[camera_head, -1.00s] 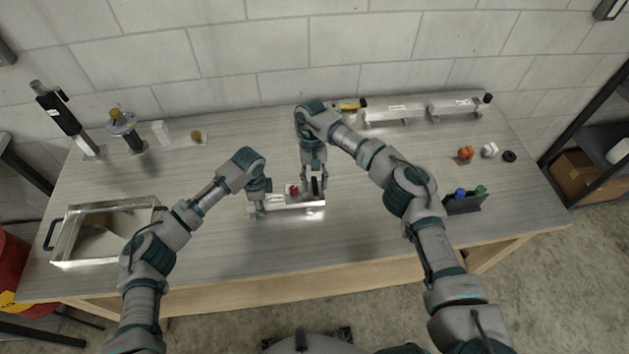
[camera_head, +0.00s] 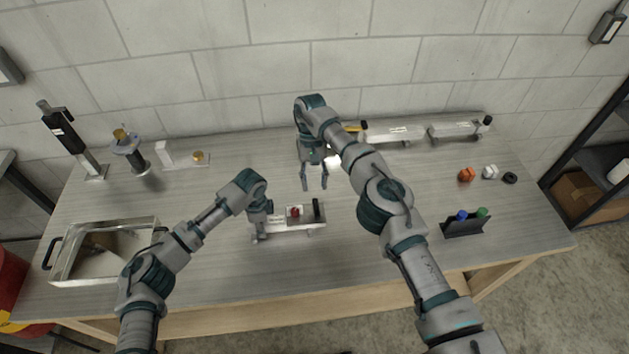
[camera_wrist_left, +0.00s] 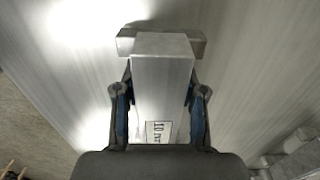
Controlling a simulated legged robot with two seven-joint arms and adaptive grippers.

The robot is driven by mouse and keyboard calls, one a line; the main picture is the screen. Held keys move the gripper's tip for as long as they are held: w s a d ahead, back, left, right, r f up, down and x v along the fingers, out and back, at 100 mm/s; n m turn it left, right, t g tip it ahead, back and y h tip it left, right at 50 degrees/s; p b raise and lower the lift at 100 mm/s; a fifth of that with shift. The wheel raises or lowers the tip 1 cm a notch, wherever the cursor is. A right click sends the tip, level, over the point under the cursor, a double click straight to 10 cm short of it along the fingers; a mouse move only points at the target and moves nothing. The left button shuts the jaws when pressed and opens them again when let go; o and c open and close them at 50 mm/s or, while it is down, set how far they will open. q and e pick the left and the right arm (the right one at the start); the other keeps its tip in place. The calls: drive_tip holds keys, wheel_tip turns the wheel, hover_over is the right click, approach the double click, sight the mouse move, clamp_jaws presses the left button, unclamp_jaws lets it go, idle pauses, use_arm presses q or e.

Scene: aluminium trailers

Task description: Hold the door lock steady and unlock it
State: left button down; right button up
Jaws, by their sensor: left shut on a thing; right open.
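The door lock (camera_head: 303,222) is a silver metal block near the middle of the table, with a red knob and an upright black handle (camera_head: 316,209) at its right part. My left gripper (camera_head: 260,235) is shut on the left end of the block. In the left wrist view the metal body (camera_wrist_left: 162,85) lies between my two left fingers (camera_wrist_left: 160,115), with a printed label partly visible. My right gripper (camera_head: 314,186) is open and empty, just behind and apart from the black handle, fingers pointing down. Whether the lock is unlocked I cannot tell.
An open metal tray (camera_head: 62,262) stands at the left. Several fixtures stand along the back, including a silver bracket (camera_head: 395,135). Orange (camera_head: 466,175), white and black knobs lie at the right, near a dark holder (camera_head: 465,227) with blue and green tops. Bare table surrounds the lock.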

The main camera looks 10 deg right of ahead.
use_arm(q)
drive_tip(key=c, duration=0.6)
unclamp_jaws()
